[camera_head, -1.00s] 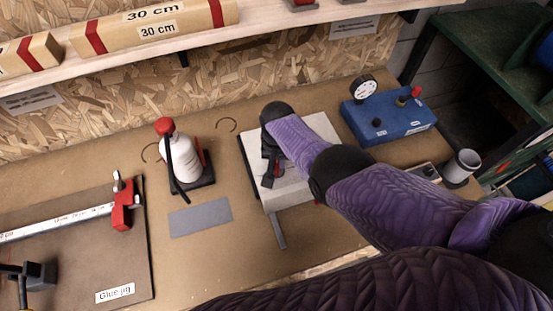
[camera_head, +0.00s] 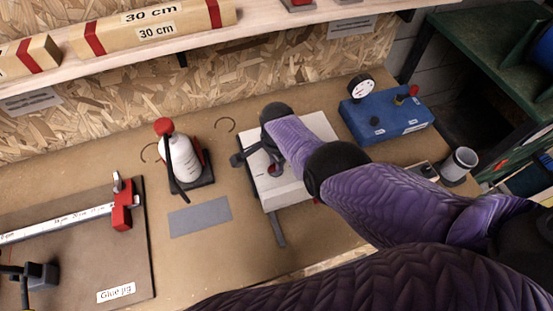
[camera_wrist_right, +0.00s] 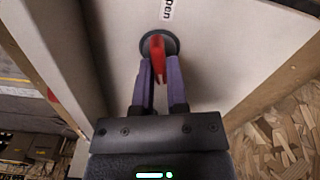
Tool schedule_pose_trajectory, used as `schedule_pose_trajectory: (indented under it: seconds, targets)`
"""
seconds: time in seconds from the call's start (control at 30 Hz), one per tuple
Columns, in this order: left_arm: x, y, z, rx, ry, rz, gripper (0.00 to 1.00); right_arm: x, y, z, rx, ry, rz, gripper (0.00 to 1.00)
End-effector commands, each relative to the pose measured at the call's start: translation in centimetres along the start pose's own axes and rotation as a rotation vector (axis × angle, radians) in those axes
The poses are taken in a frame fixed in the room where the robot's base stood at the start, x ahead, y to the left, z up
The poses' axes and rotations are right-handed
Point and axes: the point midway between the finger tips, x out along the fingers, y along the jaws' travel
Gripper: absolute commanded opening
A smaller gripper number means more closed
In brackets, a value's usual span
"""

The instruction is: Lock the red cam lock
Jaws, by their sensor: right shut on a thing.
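The red cam lock (camera_wrist_right: 158,58) is a red lever on a dark round collar in a pale panel, seen in the wrist view. My right gripper (camera_wrist_right: 159,68) is shut on the red lever, with one purple finger on each side. In the head view the cam lock's dark round seat (camera_head: 274,170) shows on the light board (camera_head: 291,191), partly covered by my right arm.
A white bottle with a red top (camera_head: 175,155) stands left of the board. A blue box with a gauge (camera_head: 388,118) is at the back right, near a grey cup (camera_head: 461,164). A clamp (camera_head: 122,207) lies left.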

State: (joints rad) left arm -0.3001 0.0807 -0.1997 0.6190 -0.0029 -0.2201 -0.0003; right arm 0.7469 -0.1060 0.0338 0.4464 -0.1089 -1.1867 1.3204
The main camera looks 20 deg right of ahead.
Motion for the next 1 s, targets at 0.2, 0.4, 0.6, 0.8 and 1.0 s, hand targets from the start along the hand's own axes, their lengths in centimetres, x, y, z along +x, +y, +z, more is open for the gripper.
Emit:
schedule_pose_trajectory:
  seconds: [0.2,0.4,0.6,0.8,1.0]
  targets:
    - [-0.05,0.01,-0.01,0.0,0.0,0.0,0.59,-0.03,0.0,0.01,0.104,0.0,-0.001,0.0]
    - [-0.07,0.01,-0.02,0.0,0.0,0.0,0.59,-0.03,0.02,0.01,0.154,0.0,-0.001,0.0]
    - [-0.07,0.0,-0.03,0.0,0.0,0.0,0.59,-0.03,0.02,0.01,0.172,0.0,-0.001,0.0]
    - [-0.07,-0.02,-0.03,0.0,0.001,0.0,0.59,-0.04,0.02,0.0,0.173,0.0,-0.001,0.0]
    - [-0.07,-0.03,-0.03,0.0,0.001,0.0,0.59,-0.04,0.02,-0.01,0.172,0.0,-0.001,0.32]
